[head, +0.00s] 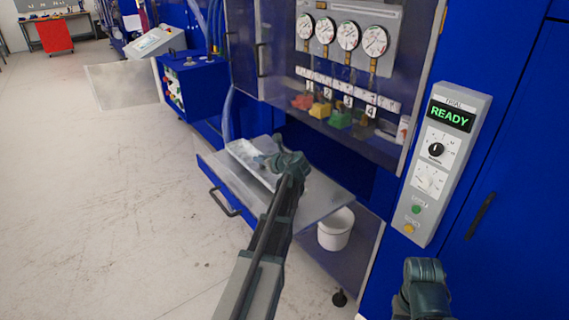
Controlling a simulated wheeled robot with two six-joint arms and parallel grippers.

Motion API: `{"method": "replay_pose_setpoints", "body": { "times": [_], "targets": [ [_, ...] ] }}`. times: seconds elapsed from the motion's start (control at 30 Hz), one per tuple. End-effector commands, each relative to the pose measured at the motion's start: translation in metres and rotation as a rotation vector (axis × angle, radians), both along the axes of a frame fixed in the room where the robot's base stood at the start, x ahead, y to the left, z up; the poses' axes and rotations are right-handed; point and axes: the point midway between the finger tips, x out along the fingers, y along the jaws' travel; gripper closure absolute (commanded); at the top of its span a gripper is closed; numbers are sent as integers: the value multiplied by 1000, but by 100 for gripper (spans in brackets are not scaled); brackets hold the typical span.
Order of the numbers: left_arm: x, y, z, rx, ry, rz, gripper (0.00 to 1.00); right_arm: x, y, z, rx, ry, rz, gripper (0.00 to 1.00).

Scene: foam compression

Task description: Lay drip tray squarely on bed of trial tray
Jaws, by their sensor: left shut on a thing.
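The drip tray (243,152) is a pale, shiny shallow tray at the back left of the pulled-out trial tray (322,197). It lies at an angle to the trial tray's edges, and I cannot tell if it touches the bed. The trial tray has a flat grey bed, a blue front and a dark handle. My left gripper (264,160) is shut on the drip tray's near right side; my wrist hides part of both trays. Of my right arm only a dark link shows at the bottom right, and its gripper is out of view.
A white bucket (336,229) stands below the trial tray. A glazed cabinet with gauges (348,36) and coloured blocks is above and behind. A control box reading READY (451,115) is at the right. The right part of the bed is bare.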

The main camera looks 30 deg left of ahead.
Motion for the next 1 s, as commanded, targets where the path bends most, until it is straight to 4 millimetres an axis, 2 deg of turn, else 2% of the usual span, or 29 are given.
{"method": "replay_pose_setpoints", "body": {
  "times": [0.03, 0.1, 0.3, 0.67, 0.77, 0.9, 1.0],
  "targets": [
    [19, -4, -2, 1, 1, -3, 100, 0, 0, -3, 0, 0, 0, 50],
    [35, -11, -4, 2, 1, -4, 100, 0, 0, -4, 0, 0, 0, 50],
    [67, -24, -7, 1, 0, -1, 100, 0, 0, -7, 0, 0, 0, 50],
    [77, -30, -8, 1, 0, 0, 100, 0, 0, -8, 0, 0, 0, 50],
    [85, -32, -9, 1, 1, -2, 100, 0, 0, -9, 0, 0, 0, 50],
    [108, -40, -11, 1, 1, -3, 100, 0, 0, -11, 0, 0, 0, 50],
    [100, -39, -34, 1, 0, 0, 100, 0, 0, -35, 0, 0, 0, 50]
  ]
}}
